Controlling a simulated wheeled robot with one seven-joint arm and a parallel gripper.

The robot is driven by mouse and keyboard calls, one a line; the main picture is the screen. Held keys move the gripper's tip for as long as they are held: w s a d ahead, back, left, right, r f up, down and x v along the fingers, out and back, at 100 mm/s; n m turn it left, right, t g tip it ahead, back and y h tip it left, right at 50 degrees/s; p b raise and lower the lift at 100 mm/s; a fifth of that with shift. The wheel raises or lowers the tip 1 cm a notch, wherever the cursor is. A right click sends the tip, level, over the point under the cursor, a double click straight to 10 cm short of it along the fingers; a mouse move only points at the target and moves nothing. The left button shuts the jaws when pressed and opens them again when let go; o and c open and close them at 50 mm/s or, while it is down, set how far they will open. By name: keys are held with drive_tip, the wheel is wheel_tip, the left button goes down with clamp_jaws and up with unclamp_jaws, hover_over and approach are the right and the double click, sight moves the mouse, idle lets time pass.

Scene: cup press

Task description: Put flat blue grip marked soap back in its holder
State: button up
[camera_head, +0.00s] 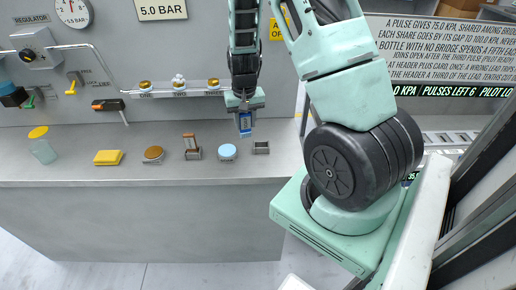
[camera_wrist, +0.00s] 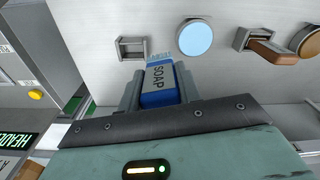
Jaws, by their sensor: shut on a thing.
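My gripper (camera_head: 245,124) is shut on a flat blue soap (camera_head: 245,122) and holds it above the bench, upright in the head view. In the wrist view the blue soap (camera_wrist: 158,86) sits between the fingers of my gripper (camera_wrist: 160,84), with a white panel reading "SOAP". A small empty grey metal holder (camera_head: 261,147) stands on the bench, right of and below the soap in the head view. The same holder (camera_wrist: 132,47) lies just beyond the soap and to its left in the wrist view. The soap and holder appear apart.
A round light-blue piece (camera_head: 227,152) stands left of the holder. A pipe (camera_head: 180,93) runs along the wall behind.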

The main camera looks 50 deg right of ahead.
drive_tip(key=s+d+r+m, duration=0.2)
drive_tip(key=s+d+m, duration=0.1)
drive_tip(key=d, duration=0.1)
drive_tip(key=f+p, duration=0.1)
drive_tip(key=f, duration=0.3)
drive_tip(key=f+p, duration=0.2)
drive_tip(key=f, duration=0.2)
drive_tip(key=shift+s+d+f, duration=0.15)
drive_tip(key=shift+d, duration=0.05)
drive_tip(key=shift+f, duration=0.4)
drive_tip(key=shift+f, duration=0.1)
drive_tip(key=shift+f, duration=0.15)
drive_tip(key=o, duration=1)
drive_tip(key=shift+r, duration=0.25)
